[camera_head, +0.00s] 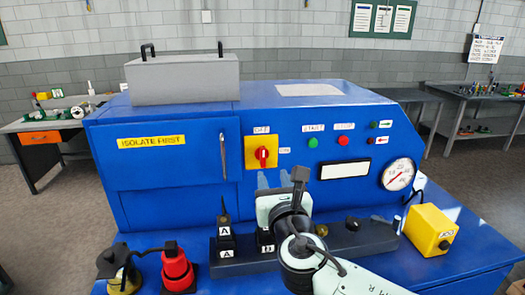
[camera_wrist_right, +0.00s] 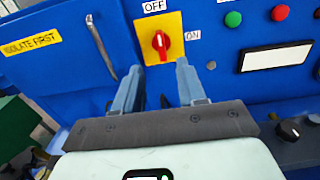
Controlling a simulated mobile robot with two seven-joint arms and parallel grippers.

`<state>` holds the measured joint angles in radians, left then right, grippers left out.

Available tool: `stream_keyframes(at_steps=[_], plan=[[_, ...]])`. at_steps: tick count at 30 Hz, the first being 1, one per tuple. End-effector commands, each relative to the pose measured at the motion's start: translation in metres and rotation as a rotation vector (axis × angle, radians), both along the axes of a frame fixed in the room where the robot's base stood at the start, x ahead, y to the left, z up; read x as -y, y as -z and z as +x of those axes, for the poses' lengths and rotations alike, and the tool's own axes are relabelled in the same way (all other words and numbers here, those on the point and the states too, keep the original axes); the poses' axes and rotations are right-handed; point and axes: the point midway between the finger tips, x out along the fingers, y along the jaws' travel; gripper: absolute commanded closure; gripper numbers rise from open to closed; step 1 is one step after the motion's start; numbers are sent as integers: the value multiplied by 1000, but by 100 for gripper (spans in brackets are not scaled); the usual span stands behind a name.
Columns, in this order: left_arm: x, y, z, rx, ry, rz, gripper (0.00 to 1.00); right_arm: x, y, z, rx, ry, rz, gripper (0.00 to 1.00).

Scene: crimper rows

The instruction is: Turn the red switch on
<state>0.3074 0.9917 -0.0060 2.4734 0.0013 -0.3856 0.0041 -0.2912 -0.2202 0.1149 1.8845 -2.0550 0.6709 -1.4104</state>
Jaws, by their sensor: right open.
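The red switch (camera_head: 262,153) is a rotary knob on a square yellow plate on the front of the blue machine. It also shows in the right wrist view (camera_wrist_right: 160,43), with its handle upright, in line with the OFF label (camera_wrist_right: 154,6) above. The ON label (camera_wrist_right: 193,36) is to the right of the plate. My right gripper (camera_head: 273,178) is below the switch in the head view. In the right wrist view its two fingers (camera_wrist_right: 158,70) are apart and empty, with the knob showing beyond and between the tips. My left gripper is not in view.
A green button (camera_head: 313,142), a red button (camera_head: 343,141) and a gauge (camera_head: 398,174) are right of the switch. A vertical handle (camera_head: 223,157) is to its left. A dark rail (camera_head: 365,237) with black blocks, and a yellow box (camera_head: 430,229), stand in front on the blue ledge.

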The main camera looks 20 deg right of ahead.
Motion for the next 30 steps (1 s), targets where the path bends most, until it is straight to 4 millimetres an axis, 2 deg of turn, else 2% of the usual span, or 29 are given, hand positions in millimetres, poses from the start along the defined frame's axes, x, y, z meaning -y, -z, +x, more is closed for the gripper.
stream_keyframes(at_steps=[9,15,21,30], plan=[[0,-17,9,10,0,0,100,17,-1,65,-4,1,-2,60],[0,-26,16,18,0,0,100,25,-1,99,-1,1,-2,60],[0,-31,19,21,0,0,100,30,0,114,-1,1,-1,60],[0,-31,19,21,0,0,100,30,1,116,-2,0,0,60]])
